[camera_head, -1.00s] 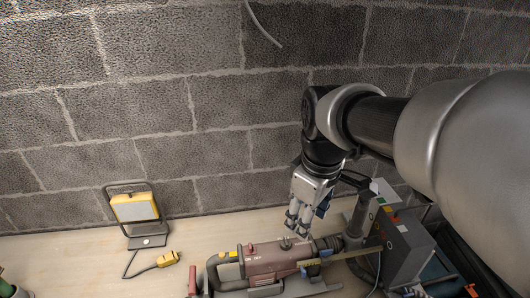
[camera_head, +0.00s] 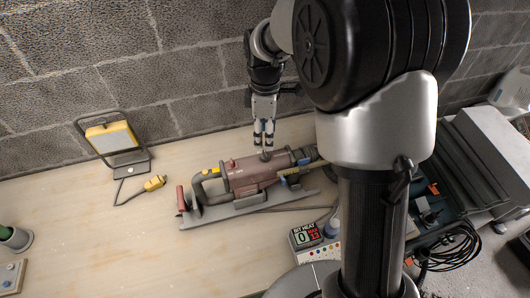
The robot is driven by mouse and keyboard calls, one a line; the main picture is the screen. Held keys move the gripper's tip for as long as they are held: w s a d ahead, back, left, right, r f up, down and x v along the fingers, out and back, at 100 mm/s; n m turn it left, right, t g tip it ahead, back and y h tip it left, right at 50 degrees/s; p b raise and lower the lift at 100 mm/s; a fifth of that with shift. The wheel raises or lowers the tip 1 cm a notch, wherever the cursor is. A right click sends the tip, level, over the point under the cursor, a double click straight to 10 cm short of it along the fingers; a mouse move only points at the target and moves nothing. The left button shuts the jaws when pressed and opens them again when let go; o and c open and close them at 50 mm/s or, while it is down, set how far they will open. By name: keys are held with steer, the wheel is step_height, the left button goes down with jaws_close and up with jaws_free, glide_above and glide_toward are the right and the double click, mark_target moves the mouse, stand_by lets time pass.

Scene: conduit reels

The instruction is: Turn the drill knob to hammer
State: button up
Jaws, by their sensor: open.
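The drill (camera_head: 248,178) is a dull red and grey power tool lying on the pale workbench, its rear handle to the left and its chuck end to the right. A small dark knob (camera_head: 266,156) stands on its top side. My gripper (camera_head: 264,143) points down just above and behind this knob, with its two fingers apart. I cannot tell whether the fingertips touch the knob. The knob's markings are too small to read. My arm hides part of the drill's right end.
A yellow work lamp (camera_head: 111,138) with a yellow plug (camera_head: 154,183) stands at the back left. A block wall (camera_head: 180,60) rises behind. The bench's left middle is clear.

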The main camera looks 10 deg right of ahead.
mark_target(265, 153)
step_height(265, 153, down, 8)
steer(key=shift+f+b, duration=0.15)
steer(key=shift+b, duration=0.7)
steer(key=c, duration=1.1)
